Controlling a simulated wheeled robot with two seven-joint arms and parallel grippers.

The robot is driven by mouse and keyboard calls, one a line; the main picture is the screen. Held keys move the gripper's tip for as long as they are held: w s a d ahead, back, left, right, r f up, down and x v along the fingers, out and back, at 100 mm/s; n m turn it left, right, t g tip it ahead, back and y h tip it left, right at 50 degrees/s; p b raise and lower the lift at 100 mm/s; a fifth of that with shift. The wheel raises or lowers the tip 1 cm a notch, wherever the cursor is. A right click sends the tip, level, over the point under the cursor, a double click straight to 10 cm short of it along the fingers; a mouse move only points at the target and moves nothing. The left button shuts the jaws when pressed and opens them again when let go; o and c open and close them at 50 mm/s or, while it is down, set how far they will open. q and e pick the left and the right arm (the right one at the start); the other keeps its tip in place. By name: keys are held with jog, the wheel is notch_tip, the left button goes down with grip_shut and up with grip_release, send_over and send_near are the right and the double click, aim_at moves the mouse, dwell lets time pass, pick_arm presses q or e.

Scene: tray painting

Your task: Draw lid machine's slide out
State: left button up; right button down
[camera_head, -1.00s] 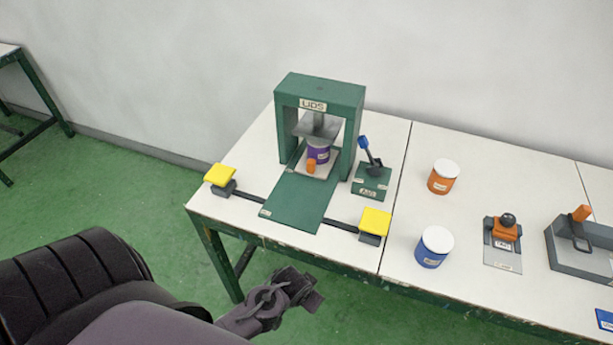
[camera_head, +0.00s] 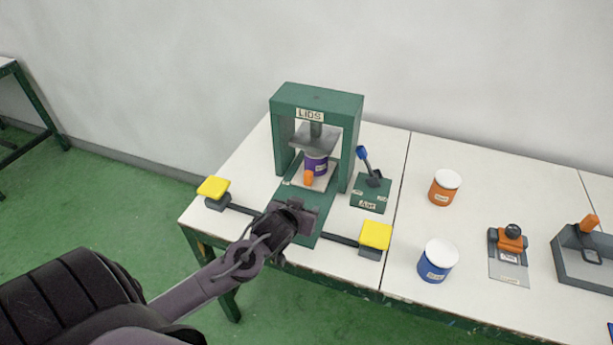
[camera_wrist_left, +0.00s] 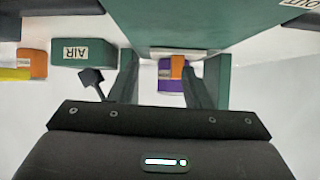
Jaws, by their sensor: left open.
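The green lid machine (camera_head: 318,97), labelled LIDS, stands on the white table. Its slide (camera_head: 326,181) is a pale plate between the posts, with an orange handle (camera_head: 309,178) at its front. A purple can (camera_head: 316,163) stands on the slide under the grey press plate. My left gripper (camera_head: 300,214) is open and empty, above the green front plate, short of the handle and apart from it. In the left wrist view the handle (camera_wrist_left: 177,67) and the purple can (camera_wrist_left: 171,86) show ahead, between the machine's posts. My right gripper is not in view.
Yellow pads (camera_head: 376,235) (camera_head: 214,187) flank the green front plate. The AIR lever box (camera_head: 370,195) stands right of the machine. Orange (camera_head: 445,190) and blue (camera_head: 437,262) cans with white lids stand further right. The table between the AIR box and these cans is clear.

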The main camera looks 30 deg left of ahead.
pick_arm(q)
jog(key=t, duration=0.2)
send_near(307, 176)
jog(key=shift+w+a+f+n, duration=0.1)
jog(key=shift+w+f+n, duration=0.05)
jog(key=shift+w, duration=0.4)
jog(key=shift+w+a+f+n, duration=0.1)
jog(key=shift+w+f+n, duration=0.1)
jog(key=shift+w, duration=0.3)
jog(key=x, duration=0.7)
jog(key=shift+w, duration=0.2)
jog(key=shift+f, duration=0.1)
grip_shut()
